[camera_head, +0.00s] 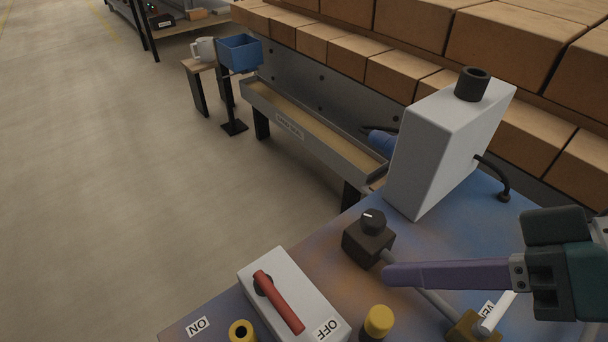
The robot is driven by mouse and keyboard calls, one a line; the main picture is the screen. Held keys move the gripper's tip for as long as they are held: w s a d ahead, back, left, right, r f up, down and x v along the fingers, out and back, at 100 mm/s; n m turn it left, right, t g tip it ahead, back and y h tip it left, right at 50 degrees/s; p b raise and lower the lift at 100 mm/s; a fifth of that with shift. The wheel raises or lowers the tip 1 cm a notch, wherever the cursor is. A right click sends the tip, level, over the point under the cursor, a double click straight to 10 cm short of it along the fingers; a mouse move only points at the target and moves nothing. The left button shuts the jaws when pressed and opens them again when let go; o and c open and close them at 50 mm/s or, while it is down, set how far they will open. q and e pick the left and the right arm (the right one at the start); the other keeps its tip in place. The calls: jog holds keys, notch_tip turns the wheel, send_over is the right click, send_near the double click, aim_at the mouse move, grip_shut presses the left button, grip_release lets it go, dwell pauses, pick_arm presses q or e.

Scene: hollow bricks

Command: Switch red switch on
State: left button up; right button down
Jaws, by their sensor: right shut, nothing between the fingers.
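The red switch (280,303) is a red lever on a white box (262,262) at the bottom of the head view. The lever lies slanted across the box, its lower end near the OFF label (327,328). The ON label (198,326) is to the left of the box. My right gripper (390,275) comes in from the right, its purple fingers shut and empty. Its tips are up and to the right of the red switch, apart from it, just below a black knob (372,221) in the picture. My left gripper is not in view.
A yellow button (379,320) and a yellow ring-shaped part (241,331) flank the switch box. A tall grey-white box (441,146) stands behind the knob. Stacked bricks (390,73), a trough (310,130) and a blue bin (240,53) are farther back. Open floor is at left.

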jog(key=shift+s, duration=0.1)
jog(key=b, duration=0.2)
send_near(280, 298)
jog(key=w+a, duration=0.2)
jog(key=w, duration=0.1)
jog(key=shift+w+a+f, duration=0.15)
jog(key=shift+w+a, duration=0.05)
jog(key=shift+a, duration=0.1)
jog(key=shift+s+a+f, duration=0.25)
jog(key=shift+f, duration=0.3)
jog(key=shift+s+a+f, duration=0.25)
jog(key=shift+f, duration=0.3)
jog(key=shift+s+a+f+b, duration=0.2)
jog(key=shift+a+f+b, duration=0.1)
jog(key=shift+f, duration=0.2)
